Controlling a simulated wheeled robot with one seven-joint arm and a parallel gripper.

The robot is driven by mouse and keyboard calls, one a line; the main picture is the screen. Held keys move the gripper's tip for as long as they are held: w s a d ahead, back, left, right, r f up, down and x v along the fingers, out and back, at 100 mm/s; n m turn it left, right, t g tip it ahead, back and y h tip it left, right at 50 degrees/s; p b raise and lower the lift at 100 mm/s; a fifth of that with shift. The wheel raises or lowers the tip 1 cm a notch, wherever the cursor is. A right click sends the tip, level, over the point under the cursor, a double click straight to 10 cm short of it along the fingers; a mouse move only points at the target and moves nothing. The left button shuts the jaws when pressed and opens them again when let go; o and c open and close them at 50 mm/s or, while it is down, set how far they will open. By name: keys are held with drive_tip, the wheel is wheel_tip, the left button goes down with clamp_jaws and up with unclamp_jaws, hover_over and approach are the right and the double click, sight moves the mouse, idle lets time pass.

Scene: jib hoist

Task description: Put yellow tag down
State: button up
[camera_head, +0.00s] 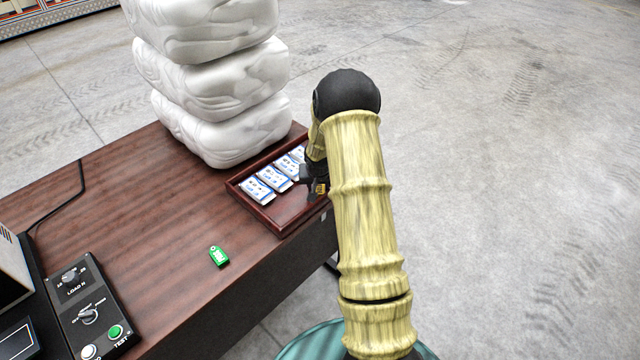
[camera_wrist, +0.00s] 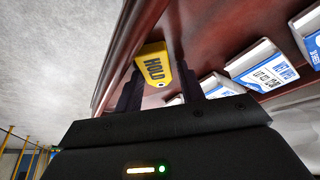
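The yellow tag (camera_wrist: 154,66), marked HOLD, sits between the two fingers of my gripper (camera_wrist: 160,80) in the wrist view, close to the fingertips. The fingers look closed on its sides. My arm hides part of the tray's right side. Whether the tag touches the tray floor cannot be told.
Several white-and-blue cards (camera_head: 258,190) lie in a row in the tray. Stacked white sacks (camera_head: 215,95) stand behind it. A green tag (camera_head: 218,256) lies on the wooden desk (camera_head: 150,220). A control box (camera_head: 88,305) is at the lower left. Bare desk lies between.

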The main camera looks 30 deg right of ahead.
drive_tip(key=shift+s+r, duration=0.1)
drive_tip(key=shift+r, duration=0.05)
drive_tip(key=v, duration=1.2)
drive_tip(key=shift+p, duration=0.3)
drive_tip(key=shift+r, duration=0.1)
drive_tip(key=s+a+r+n+y, duration=0.1)
drive_tip(key=s+a+r+n, duration=0.1)
drive_tip(key=s+a, duration=0.6)
drive_tip(key=s+a+r+n+g, duration=0.1)
drive_tip(key=s+a+r+n, duration=0.2)
drive_tip(key=s+a, duration=0.4)
drive_tip(key=s+r, duration=0.1)
drive_tip(key=s, duration=0.7)
drive_tip(key=shift+a+r+y, duration=0.25)
drive_tip(key=shift+a+y, duration=0.15)
drive_tip(key=shift+w, duration=0.1)
